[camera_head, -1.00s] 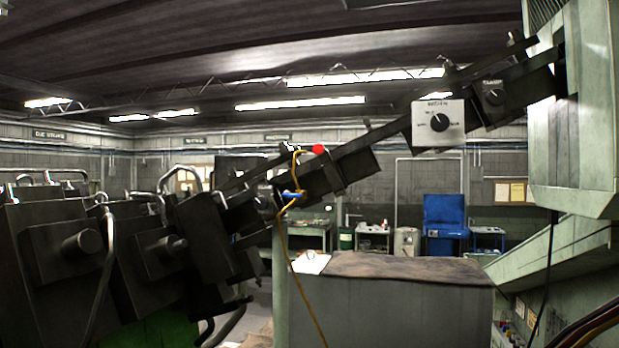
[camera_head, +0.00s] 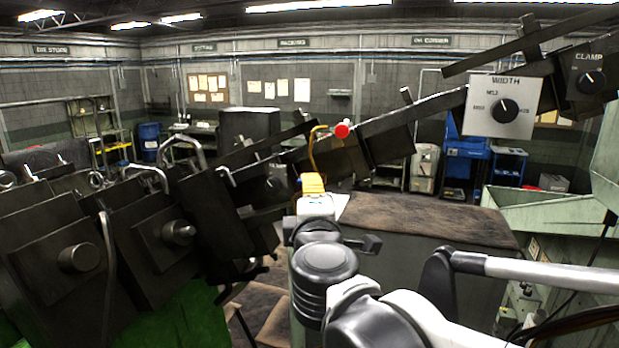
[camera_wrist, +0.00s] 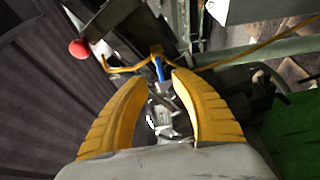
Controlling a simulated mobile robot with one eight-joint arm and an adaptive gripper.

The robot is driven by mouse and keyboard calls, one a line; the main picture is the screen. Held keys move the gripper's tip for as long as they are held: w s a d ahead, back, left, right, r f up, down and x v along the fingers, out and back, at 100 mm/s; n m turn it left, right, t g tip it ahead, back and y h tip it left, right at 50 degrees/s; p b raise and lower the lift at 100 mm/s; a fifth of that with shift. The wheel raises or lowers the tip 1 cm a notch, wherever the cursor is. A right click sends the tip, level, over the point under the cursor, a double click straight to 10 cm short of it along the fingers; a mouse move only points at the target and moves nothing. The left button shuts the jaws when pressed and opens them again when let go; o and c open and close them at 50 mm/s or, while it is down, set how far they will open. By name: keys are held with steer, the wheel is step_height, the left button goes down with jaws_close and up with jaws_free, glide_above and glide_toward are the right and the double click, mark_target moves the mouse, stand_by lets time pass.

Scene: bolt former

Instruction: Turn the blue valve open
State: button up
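The blue valve (camera_wrist: 159,68) shows in the wrist view as a small blue handle by a yellow hose, straight ahead of my gripper and near the gap between the fingertips. My gripper (camera_wrist: 158,80) is open, with its two yellow fingers apart and nothing held between them. Whether a finger touches the valve I cannot tell.
A red ball knob (camera_head: 342,131) sticks out close above my gripper; it also shows in the wrist view (camera_wrist: 79,49). A width dial box (camera_head: 503,106) hangs on the rail to the right. Dark machine blocks (camera_head: 70,265) fill the left. A brown-topped grey box (camera_head: 430,222) stands behind.

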steer(key=w, duration=0.6)
steer(key=shift+a+p, duration=0.1)
steer(key=shift+p, duration=0.3)
steer(key=shift+s, duration=0.15)
jaws_close()
